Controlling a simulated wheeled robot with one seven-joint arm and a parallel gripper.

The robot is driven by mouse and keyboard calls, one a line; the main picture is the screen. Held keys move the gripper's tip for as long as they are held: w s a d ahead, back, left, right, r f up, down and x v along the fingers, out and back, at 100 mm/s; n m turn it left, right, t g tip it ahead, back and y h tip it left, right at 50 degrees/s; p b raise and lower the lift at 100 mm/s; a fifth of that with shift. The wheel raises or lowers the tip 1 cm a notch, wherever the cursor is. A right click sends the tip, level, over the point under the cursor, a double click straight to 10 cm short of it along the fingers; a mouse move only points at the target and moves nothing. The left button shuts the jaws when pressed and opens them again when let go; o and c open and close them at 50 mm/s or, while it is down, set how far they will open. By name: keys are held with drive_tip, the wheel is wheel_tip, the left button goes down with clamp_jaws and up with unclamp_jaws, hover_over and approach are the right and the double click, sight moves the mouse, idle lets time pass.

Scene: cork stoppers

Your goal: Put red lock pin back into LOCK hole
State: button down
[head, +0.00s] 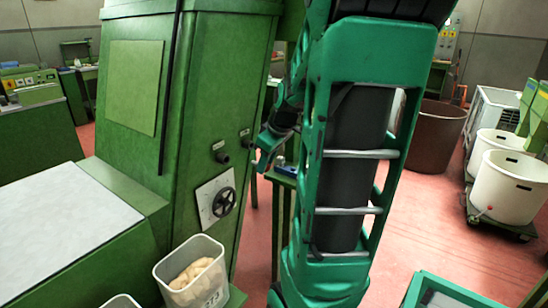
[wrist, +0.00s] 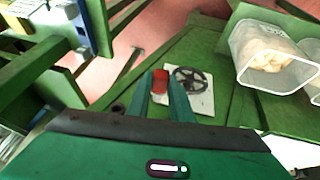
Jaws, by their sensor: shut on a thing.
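The red lock pin (wrist: 160,80) shows in the wrist view between the tips of my gripper's two teal fingers. My gripper (wrist: 162,90) is shut on it. The pin overlaps the left edge of a white plate (wrist: 201,101) with a black handwheel (wrist: 190,80); I cannot tell whether it touches the plate. In the head view the plate (head: 204,209) and handwheel (head: 223,201) are on the green machine's front. My gripper (head: 262,152) is partly hidden there, right of the machine, and the pin cannot be made out. No LOCK hole or label is readable.
The green machine (head: 205,80) has dark round knobs (head: 222,157) above the plate. A clear bin of corks (head: 190,276) stands below, also at upper right in the wrist view (wrist: 243,70). White tubs (head: 507,185) stand far right. Reddish floor is open behind my arm.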

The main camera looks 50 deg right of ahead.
drive_tip(key=w+a+y, duration=0.1)
drive_tip(key=w+a, duration=0.3)
drive_tip(key=w, duration=0.1)
drive_tip(key=shift+w+a+r+y, duration=0.25)
drive_tip(key=shift+w+r+y, duration=0.05)
drive_tip(key=shift+y, duration=0.1)
idle(0.5)
drive_tip(key=shift+w+a+g, duration=0.1)
drive_tip(key=shift+w+g, duration=0.2)
drive_tip(key=shift+w, duration=1.35)
idle(2.8)
drive_tip(key=c, duration=1.5)
unclamp_jaws()
drive_tip(key=shift+r, duration=0.1)
drive_tip(key=v, duration=1)
drive_tip(key=shift+s+r, duration=0.15)
drive_tip(key=shift+r, duration=0.15)
